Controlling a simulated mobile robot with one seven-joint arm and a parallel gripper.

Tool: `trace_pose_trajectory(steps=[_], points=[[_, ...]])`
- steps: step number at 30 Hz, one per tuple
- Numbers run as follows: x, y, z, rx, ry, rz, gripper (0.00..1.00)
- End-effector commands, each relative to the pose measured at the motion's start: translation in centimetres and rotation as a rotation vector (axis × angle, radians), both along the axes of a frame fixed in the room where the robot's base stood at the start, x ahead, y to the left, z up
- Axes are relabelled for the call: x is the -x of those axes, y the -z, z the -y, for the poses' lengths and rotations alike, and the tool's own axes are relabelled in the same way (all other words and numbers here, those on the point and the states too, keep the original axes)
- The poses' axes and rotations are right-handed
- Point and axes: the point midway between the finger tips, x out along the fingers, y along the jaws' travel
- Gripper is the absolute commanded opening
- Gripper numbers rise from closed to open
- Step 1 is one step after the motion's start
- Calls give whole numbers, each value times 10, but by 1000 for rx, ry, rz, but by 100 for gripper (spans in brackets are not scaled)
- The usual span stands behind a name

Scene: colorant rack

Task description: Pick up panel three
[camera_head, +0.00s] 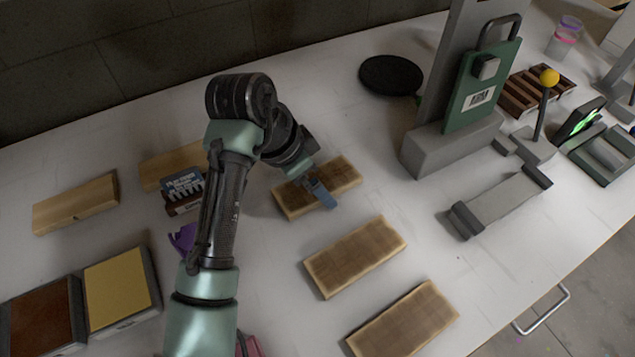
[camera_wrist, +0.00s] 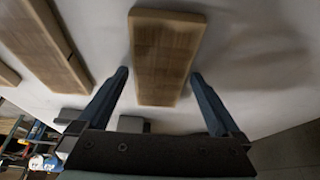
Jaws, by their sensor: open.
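Three brown wooden panels lie flat on the white table in a row in the head view: a far one (camera_head: 345,174), a middle one (camera_head: 354,256) and a near one (camera_head: 403,322). No numbers show on them, so I cannot tell which is panel three. My gripper (camera_head: 320,194) is over the far panel and hides part of it. In the wrist view my gripper (camera_wrist: 160,76) is open, with one blue finger toward each long side of a brown panel (camera_wrist: 165,50). It is not shut on it, and I cannot tell the exact height gap.
Paler wooden blocks (camera_head: 76,203) lie at the left, with a small labelled rack (camera_head: 184,190) beside my arm. A grey stand with a green plate (camera_head: 482,85) rises at right. A black disc (camera_head: 391,75) lies at the back. A yellow-knobbed lever (camera_head: 549,77) stands far right.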

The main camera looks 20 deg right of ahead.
Motion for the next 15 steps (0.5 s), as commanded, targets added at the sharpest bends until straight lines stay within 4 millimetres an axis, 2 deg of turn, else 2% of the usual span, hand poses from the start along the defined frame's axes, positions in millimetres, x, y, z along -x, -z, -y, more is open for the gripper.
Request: trace_pose_trajectory(steps=[1, 12, 14, 15], points=[[0, 0, 0, 0, 0, 0, 100], [0, 0, 0, 0, 0, -1, 33], [0, 0, 0, 0, 0, -1, 23], [0, -1, 0, 0, 0, 0, 21]])
